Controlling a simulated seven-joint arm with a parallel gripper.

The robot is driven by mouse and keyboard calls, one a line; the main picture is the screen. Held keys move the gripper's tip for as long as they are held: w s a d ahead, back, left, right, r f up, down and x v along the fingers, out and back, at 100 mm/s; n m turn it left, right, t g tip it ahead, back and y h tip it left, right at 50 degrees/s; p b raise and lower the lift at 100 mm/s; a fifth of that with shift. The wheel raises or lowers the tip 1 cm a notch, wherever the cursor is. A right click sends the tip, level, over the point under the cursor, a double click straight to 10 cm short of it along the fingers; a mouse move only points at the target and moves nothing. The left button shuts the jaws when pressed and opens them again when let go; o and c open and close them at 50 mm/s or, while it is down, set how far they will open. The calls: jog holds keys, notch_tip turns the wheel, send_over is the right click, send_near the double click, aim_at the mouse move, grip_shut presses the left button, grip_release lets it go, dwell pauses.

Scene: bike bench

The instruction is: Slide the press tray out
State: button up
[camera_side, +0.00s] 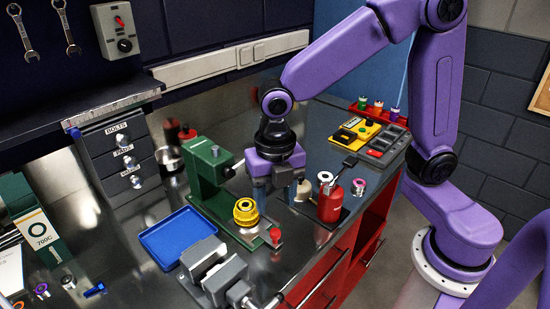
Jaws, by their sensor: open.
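A green press (208,165) stands on the metal bench, left of my gripper. From its foot a green base or tray (224,210) runs toward the front, with a yellow stepped round part (246,211) on it and a red knob (275,237) near its front end. I cannot tell how far any sliding part is out. My gripper (281,187) is open and points down, behind and right of the yellow part, apart from the knob. Its fingertips are small and partly hard to make out.
A blue tray (152,244) lies left of the press and a grey vise (216,272) in front. Right of my gripper stand a red cylinder (330,203) and a yellow box (355,132). Labelled drawers (108,140) are at the back left. Clear bench is narrow.

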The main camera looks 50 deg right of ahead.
notch_tip(320, 180, up, 9)
jog(key=shift+r, duration=0.15)
jog(key=shift+s, duration=0.1)
dwell(0.3)
jog(key=s+d+f+m, duration=0.4)
jog(key=s+d+m, duration=0.2)
jog(key=m, duration=0.3)
jog(key=s+d+f+m, duration=0.4)
jog(key=s+d+m, duration=0.2)
jog(key=s+m, duration=0.3)
jog(key=shift+f, duration=0.35)
jog(key=shift+d, duration=0.1)
dwell(0.9)
